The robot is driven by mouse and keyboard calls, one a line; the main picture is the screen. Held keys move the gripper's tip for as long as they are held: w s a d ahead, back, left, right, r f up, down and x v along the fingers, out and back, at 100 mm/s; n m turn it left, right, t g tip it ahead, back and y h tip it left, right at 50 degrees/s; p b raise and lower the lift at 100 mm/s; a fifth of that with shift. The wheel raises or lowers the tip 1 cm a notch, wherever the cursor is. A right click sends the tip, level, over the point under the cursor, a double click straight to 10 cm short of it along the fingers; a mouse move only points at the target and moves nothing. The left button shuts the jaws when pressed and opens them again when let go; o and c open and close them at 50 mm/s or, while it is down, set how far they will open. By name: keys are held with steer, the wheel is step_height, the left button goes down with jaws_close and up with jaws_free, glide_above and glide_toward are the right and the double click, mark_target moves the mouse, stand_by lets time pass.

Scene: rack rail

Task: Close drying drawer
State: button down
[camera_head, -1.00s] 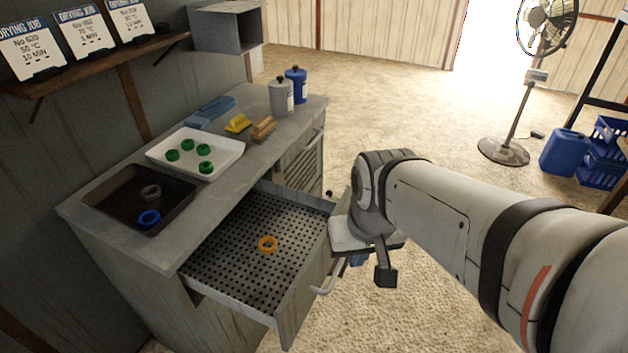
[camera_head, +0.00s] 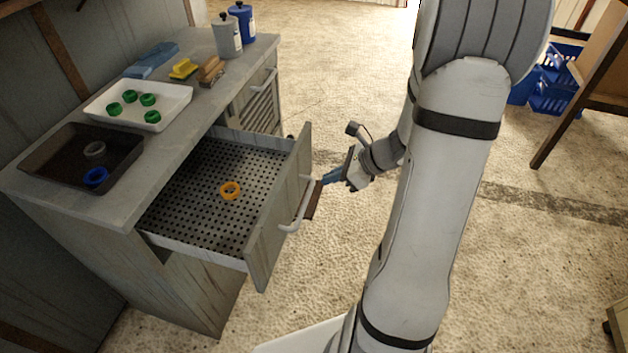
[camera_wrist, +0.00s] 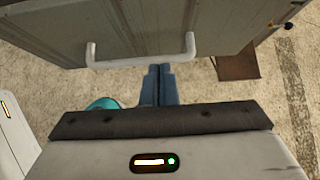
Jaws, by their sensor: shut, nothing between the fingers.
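The drying drawer (camera_head: 275,215) is pulled well out of the cabinet. It has a perforated floor (camera_head: 195,205), and an orange ring (camera_head: 230,190) lies on it. A pale bar handle (camera_head: 299,212) is on its front; the handle also shows in the wrist view (camera_wrist: 140,61). My gripper (camera_head: 326,179) is outside the drawer, just right of the drawer front near the handle's upper end. In the wrist view its blue fingers (camera_wrist: 158,70) are together and empty, with tips close to the handle bar. Whether they touch it I cannot tell.
The worktop (camera_head: 190,120) holds a white tray (camera_head: 183,92) with several green rings and a dark tray (camera_head: 50,165) with a grey and a blue ring. Canisters, a sponge and a brush stand farther back.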

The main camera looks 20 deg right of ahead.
mark_target(294, 193)
steer(key=b+x, duration=0.1)
steer(key=x, duration=0.8)
steer(key=shift+a+f, duration=0.15)
steer(key=shift+a, duration=0.05)
